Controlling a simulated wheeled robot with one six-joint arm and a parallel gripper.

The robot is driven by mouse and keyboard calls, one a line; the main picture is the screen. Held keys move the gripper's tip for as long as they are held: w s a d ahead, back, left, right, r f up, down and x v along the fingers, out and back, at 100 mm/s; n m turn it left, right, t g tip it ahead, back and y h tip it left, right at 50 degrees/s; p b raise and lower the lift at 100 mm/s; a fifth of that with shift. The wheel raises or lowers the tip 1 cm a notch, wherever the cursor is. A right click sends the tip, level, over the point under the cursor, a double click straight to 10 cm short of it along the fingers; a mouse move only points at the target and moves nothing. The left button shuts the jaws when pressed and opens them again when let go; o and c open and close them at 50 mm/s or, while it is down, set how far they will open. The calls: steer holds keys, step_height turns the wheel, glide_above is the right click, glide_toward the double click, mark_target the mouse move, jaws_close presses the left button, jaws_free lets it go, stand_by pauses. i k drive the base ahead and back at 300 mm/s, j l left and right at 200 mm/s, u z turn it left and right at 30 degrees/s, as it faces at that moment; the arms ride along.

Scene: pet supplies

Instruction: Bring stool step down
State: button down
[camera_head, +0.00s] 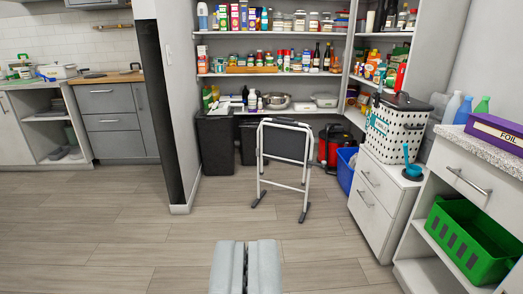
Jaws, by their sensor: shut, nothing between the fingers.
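A folding step stool (283,190) with a white tube frame stands upright on the floor in the pantry corner. A dark flat panel (286,145), which looks like its step, sits in the upper part of the frame under the white top bar. The feet are dark. My gripper (246,246) is at the bottom middle of the view, with its two grey fingers together and nothing between them. It is well in front of the stool and apart from it. The rear parts of the stool are partly hidden.
Two dark bins (215,145) and a red object (333,147) stand behind the stool. A blue bin (346,171) and a white drawer cabinet (374,213) are at right. A wall end (178,110) stands at left. The wood floor (200,238) before the stool is clear.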

mark_target(280, 142)
steer(key=i, duration=1.7)
steer(key=i+z, duration=0.15)
steer(key=i, duration=0.3)
steer(key=i+j+z, duration=0.15)
steer(key=i, duration=0.3)
steer(key=i+j+z, duration=0.1)
steer(key=i, duration=0.35)
steer(key=i+j+z, duration=0.15)
steer(key=i, duration=0.3)
